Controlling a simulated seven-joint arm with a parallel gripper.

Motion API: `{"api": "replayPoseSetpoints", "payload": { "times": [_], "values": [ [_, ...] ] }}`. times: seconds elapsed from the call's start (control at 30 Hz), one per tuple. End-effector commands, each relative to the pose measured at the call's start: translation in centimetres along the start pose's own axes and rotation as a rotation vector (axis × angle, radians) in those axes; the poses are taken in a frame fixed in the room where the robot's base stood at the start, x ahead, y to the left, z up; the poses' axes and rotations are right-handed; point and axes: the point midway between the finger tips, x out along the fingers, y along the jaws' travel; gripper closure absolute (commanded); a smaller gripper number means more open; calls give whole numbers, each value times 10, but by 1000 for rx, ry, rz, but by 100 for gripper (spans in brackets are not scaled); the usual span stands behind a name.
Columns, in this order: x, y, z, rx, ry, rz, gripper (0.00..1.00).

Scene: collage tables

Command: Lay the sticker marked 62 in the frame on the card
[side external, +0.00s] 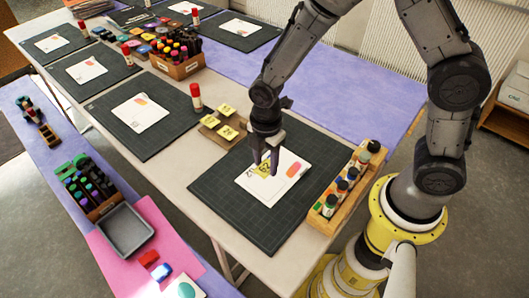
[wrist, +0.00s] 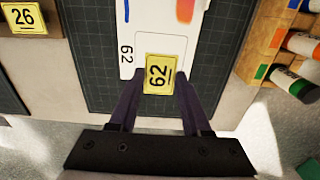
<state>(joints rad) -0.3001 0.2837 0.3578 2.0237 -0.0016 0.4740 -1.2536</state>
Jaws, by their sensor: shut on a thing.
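The yellow sticker marked 62 (wrist: 158,75) is between the fingertips of my gripper (wrist: 158,88), which is shut on it. In the side view the sticker (side external: 262,171) shows low over the white card (side external: 277,190), below my gripper (side external: 264,167). The card (wrist: 150,30) has a printed 62 at its left and an orange-red patch. The sticker overlaps the card's near end in the wrist view. I cannot tell whether the sticker touches the card.
The card lies on a dark cutting mat (side external: 215,190). A wooden rack of bottles (side external: 345,185) stands close on the right. A brown tray (side external: 209,132) with several yellow stickers, including one marked 26 (wrist: 22,17), lies on the left. A red-capped glue stick (side external: 196,97) stands farther back.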

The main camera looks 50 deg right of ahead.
Motion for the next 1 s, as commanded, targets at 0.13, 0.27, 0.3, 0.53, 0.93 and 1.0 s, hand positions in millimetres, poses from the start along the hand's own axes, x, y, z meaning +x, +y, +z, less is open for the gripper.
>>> {"api": "replayPoseSetpoints", "payload": {
  "times": [0.13,0.27,0.3,0.53,0.93,1.0],
  "values": [
    [12,0,0,1,-1,-4,79],
    [24,0,0,2,-1,-3,79],
    [28,0,0,2,-1,-3,79],
    [42,0,0,3,-1,-2,79],
    [45,0,0,3,0,-1,79],
    [45,0,0,3,0,-1,79]
  ]
}}
